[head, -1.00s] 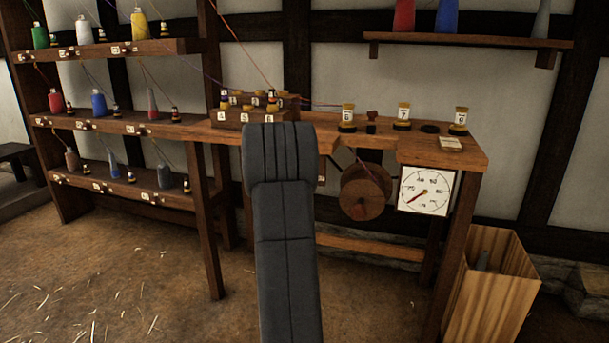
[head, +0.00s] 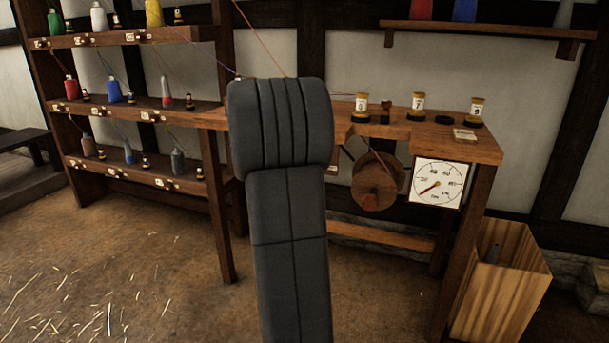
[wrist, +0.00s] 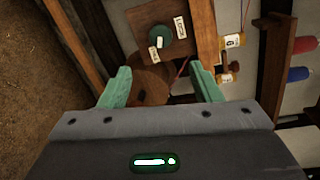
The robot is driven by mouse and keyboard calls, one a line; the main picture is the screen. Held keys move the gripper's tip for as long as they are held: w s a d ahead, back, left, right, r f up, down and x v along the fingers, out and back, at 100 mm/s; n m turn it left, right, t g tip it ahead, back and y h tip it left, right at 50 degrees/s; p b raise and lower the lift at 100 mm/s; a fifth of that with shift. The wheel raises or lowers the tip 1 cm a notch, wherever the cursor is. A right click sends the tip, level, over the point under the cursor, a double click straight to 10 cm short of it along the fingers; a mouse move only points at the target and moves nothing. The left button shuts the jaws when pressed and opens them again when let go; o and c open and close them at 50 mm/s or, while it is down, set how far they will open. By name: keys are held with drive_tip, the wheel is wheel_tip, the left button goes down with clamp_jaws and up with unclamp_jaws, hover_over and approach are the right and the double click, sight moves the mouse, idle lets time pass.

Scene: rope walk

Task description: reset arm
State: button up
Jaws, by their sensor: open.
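My arm (head: 285,200) rises through the middle of the head view, and my gripper is hidden there behind its dark upper link. In the wrist view my gripper (wrist: 162,86) shows two green fingers spread wide apart with nothing held between them. Beyond the fingers, a round wooden reel (wrist: 150,84) and a wooden board with a dark green disc (wrist: 160,34) are in sight. The reel (head: 377,185) also shows in the head view, under the bench.
The wooden bench (head: 470,147) carries numbered yellow-topped spools (head: 418,105), with a dial (head: 438,183) on its front. A rack (head: 140,116) of coloured cones stands left, and a wooden bin (head: 500,290) at right. A wall shelf (head: 480,30) hangs above. The floor at front left is clear but for straw.

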drive_tip(key=shift+s, duration=0.3)
drive_tip(key=b+x, duration=0.1)
drive_tip(key=x, duration=1.3)
drive_tip(key=shift+r, duration=0.2)
drive_tip(key=shift+s+a, duration=0.1)
